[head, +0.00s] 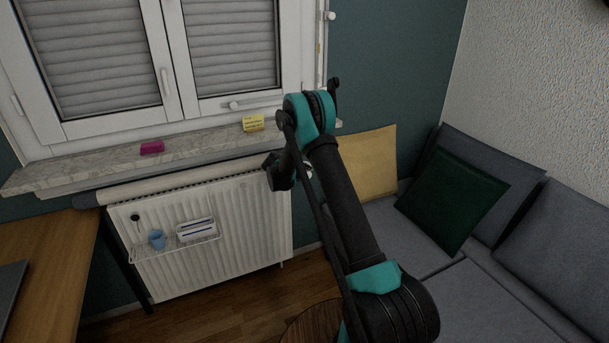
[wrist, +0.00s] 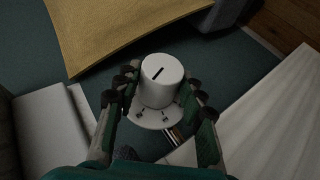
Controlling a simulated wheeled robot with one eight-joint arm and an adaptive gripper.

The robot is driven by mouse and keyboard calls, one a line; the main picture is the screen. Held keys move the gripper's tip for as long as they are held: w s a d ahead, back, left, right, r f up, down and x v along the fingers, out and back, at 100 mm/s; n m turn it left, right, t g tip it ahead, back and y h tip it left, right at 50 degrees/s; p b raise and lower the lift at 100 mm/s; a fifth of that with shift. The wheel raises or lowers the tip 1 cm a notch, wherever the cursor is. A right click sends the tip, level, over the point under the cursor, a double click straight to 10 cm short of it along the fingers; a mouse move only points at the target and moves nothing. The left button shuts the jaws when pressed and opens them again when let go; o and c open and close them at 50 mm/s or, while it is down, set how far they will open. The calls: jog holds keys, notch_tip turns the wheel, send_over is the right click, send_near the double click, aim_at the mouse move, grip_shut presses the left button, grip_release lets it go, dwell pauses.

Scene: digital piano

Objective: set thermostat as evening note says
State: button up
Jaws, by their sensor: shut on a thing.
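The thermostat knob (wrist: 160,82) is a white cylinder with a short, slanted black bar on its end face, seen in the wrist view. It sits on a wider white collar (wrist: 152,119) with small dark marks, too small to read. My gripper (wrist: 161,92) is shut on the knob, with one finger on each side. In the head view my arm hides most of the thermostat, at the right end of the white radiator (head: 262,215). A yellow note (head: 253,123) stands on the window sill; its writing is too small to read.
A pink item (head: 152,147) lies on the marble sill (head: 85,167). A wire basket (head: 180,248) with a blue cup (head: 157,239) hangs on the radiator. A yellow cushion (head: 368,165) and grey sofa (head: 470,300) are at the right; a wooden desk (head: 45,240) is at the left.

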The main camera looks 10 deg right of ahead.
jog(key=o, duration=1.2)
jog(key=v, duration=1.2)
jog(key=shift+d+r, duration=0.1)
jog(key=shift+d, duration=0.05)
jog(key=s+d+r+m+g+y, duration=0.1)
jog(key=s+d+r, duration=0.25)
jog(key=s, duration=0.35)
jog(key=s+d+r+m+g+y, duration=0.15)
jog(key=s+d, duration=0.25)
jog(key=s, duration=0.4)
jog(key=s+d+r+y, duration=0.1)
jog(key=s+d+r, duration=0.25)
jog(key=s, duration=0.35)
jog(key=s+f+m+y, duration=0.1)
jog(key=s, duration=0.7)
jog(key=s+f+m+y, duration=0.1)
jog(key=s+f, duration=0.1)
jog(key=s, duration=0.7)
jog(key=s+f+m+g+y, duration=0.1)
jog(key=s+y, duration=0.1)
jog(key=s, duration=0.7)
jog(key=shift+s+d+f, duration=0.15)
jog(key=shift+d+f, duration=0.05)
jog(key=shift+f, duration=0.05)
